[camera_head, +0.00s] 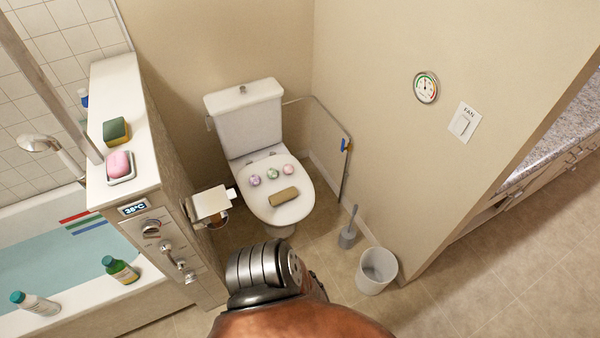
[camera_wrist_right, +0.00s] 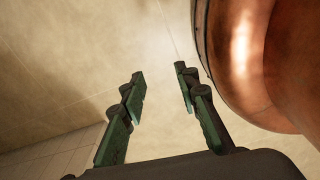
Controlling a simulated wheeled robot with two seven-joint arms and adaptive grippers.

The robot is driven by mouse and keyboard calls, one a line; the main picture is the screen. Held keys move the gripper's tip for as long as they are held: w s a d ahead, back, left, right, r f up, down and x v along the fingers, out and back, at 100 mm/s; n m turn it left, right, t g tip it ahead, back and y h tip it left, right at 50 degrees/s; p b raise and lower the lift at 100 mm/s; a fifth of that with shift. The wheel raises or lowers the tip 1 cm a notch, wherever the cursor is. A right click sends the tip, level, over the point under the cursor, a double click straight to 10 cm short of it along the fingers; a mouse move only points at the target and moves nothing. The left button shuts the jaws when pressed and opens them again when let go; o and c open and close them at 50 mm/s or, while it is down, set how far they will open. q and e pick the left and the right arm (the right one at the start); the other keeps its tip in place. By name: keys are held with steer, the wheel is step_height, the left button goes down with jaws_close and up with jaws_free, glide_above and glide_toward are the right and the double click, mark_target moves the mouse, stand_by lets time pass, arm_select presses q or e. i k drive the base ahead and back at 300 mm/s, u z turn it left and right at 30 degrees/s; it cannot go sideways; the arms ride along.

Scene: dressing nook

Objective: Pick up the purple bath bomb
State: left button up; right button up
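The purple bath bomb (camera_head: 255,181) is a small ball on the closed white toilet lid (camera_head: 305,206), at the left end of a short row. A greenish ball (camera_head: 273,174) and a pink ball (camera_head: 288,170) sit to its right. My right gripper (camera_wrist_right: 160,76) shows in the right wrist view with its green-padded fingers apart and nothing between them. Only the floor or a wall and part of my coppery arm show behind it. No gripper shows in the head view, so its distance to the bath bomb cannot be told. My left gripper is out of view.
A tan block (camera_head: 284,197) lies on the lid in front of the balls. A paper holder (camera_head: 210,204) and a ledge (camera_head: 125,105) stand left. A toilet brush (camera_head: 348,235) and a bin (camera_head: 377,270) stand right.

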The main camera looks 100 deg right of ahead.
mark_target(254, 179)
steer(key=z, duration=3.05)
